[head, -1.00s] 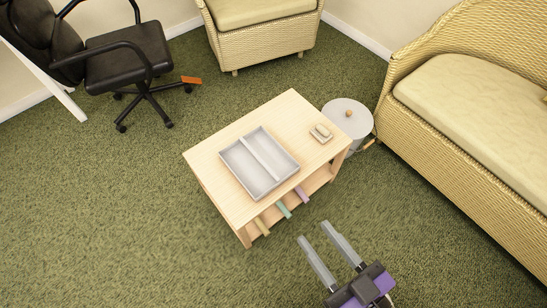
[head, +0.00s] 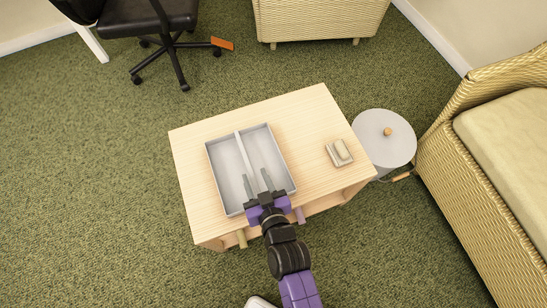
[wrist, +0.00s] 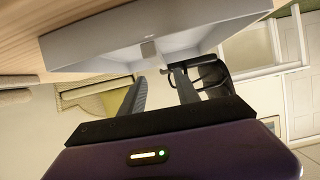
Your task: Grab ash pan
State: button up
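A grey open tray with a lengthwise divider, which I take to be the ash pan (head: 213,165), lies on the light wooden table. My gripper (head: 258,182) reaches over the tray's front edge from below in the head view, with its fingers over the right compartment. The two fingers are apart with nothing seen between them. In the wrist view the tray (wrist: 95,52) fills the top, just beyond the fingertips of my gripper (wrist: 160,75). I cannot tell whether a finger touches it. My gripper hides part of the front wall.
The low table (head: 305,115) also bears a small dish (head: 331,151) with a pale block. A grey lidded bucket (head: 365,125) stands at its right, near a wicker sofa (head: 440,140). An office chair (head: 150,15) and wicker seat (head: 320,20) are behind. Carpet at left is clear.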

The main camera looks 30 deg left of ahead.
aim_at(248, 164)
jog(key=shift+a+f, duration=0.1)
jog(key=shift+f, duration=0.1)
jog(key=shift+x, duration=0.8)
jog(key=b+x, duration=0.2)
jog(key=x, duration=0.3)
jog(key=shift+w+a+f, duration=0.15)
jog(key=shift+a+f, duration=0.1)
jog(key=shift+a, duration=0.1)
grip_shut()
jog(key=shift+r, duration=0.1)
dwell(0.3)
